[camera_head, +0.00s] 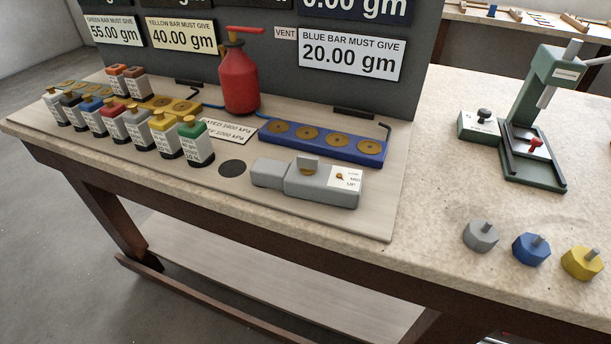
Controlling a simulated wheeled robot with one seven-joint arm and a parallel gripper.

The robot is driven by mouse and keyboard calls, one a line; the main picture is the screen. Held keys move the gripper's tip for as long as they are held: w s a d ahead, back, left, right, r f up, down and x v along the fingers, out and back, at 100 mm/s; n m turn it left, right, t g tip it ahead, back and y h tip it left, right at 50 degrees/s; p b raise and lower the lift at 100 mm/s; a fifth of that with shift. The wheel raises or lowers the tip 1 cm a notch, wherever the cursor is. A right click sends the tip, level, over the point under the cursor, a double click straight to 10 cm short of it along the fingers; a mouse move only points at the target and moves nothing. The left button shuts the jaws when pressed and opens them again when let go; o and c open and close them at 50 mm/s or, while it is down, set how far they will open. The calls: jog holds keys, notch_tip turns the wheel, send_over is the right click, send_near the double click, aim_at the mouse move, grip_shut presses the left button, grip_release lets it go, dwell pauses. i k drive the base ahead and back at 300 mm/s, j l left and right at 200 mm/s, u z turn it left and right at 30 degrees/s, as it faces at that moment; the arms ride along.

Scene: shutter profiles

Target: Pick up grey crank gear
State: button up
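A grey faceted piece with a short grey pin on top (480,237) stands on the pale bench top at the lower right, near the front edge. It matches the grey crank gear best. Nothing touches it, and it is leftmost in a row with a similar blue piece (530,250) and a yellow piece (580,263). My gripper is not in view.
A green press (540,120) stands behind the row. To the left, a board (378,215) carries a grey block device (305,183), a blue bar (322,142), a red bottle (239,83) and several small coloured-top containers (164,134). Bench space behind the grey piece is clear.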

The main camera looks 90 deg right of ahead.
aim_at(323, 186)
jog(key=k+j+z, duration=0.1)
jog(key=k+z, duration=0.25)
jog(key=k, duration=1.05)
jog(key=i+z, duration=0.15)
jog(key=z, duration=1.05)
jog(key=i+j, duration=0.15)
jog(key=j, duration=0.25)
